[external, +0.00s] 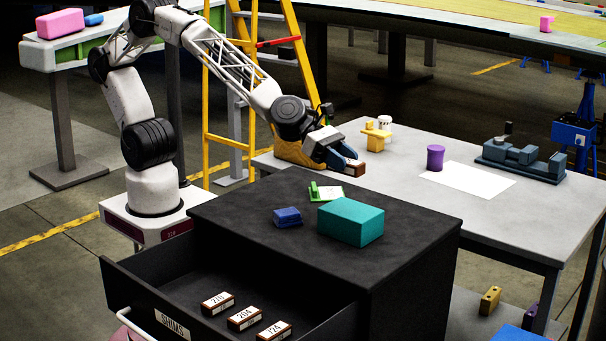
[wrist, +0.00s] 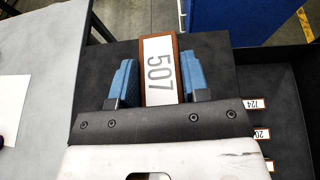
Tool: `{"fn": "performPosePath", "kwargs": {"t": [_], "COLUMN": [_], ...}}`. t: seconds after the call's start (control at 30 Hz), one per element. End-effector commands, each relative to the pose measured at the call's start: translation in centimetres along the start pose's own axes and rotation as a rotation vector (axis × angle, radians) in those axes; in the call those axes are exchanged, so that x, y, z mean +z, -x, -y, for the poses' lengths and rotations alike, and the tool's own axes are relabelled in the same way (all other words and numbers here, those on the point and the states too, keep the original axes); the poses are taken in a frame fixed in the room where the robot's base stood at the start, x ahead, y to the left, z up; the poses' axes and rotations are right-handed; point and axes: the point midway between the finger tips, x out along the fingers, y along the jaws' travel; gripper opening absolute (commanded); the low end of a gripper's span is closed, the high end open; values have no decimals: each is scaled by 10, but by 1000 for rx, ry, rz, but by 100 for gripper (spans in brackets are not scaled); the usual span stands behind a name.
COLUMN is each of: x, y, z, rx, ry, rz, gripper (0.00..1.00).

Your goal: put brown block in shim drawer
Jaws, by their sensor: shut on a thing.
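A brown block (wrist: 161,68) with a white label reading 507 is held between the blue fingers of my gripper (wrist: 160,85) in the wrist view. In the external view my gripper (external: 350,166) is shut on the brown block (external: 349,170), in the air behind the black cabinet's top. The shim drawer (external: 179,319), labelled SHIMS, is pulled open at the cabinet's front left. Several brown blocks with white labels, among them one marked 204 (external: 245,318), lie inside it. The drawer's inside (wrist: 274,138) shows at the right of the wrist view.
The grey table behind holds a purple cylinder (external: 435,158), white paper (external: 468,180) and a vise (external: 521,159). A yellow ladder (external: 252,80) stands behind my arm.

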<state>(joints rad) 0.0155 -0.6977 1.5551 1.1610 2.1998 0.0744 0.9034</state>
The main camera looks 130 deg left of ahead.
Motion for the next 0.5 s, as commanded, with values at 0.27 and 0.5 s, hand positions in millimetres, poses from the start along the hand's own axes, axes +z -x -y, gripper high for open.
{"fn": "performPosePath", "kwargs": {"t": [0.27, 0.5], "x": [-42, -85], "y": [48, 95], "z": [-1, -6], "rx": [63, 122], "ry": [35, 64], "rz": [-9, -13], "gripper": [18, 18]}}
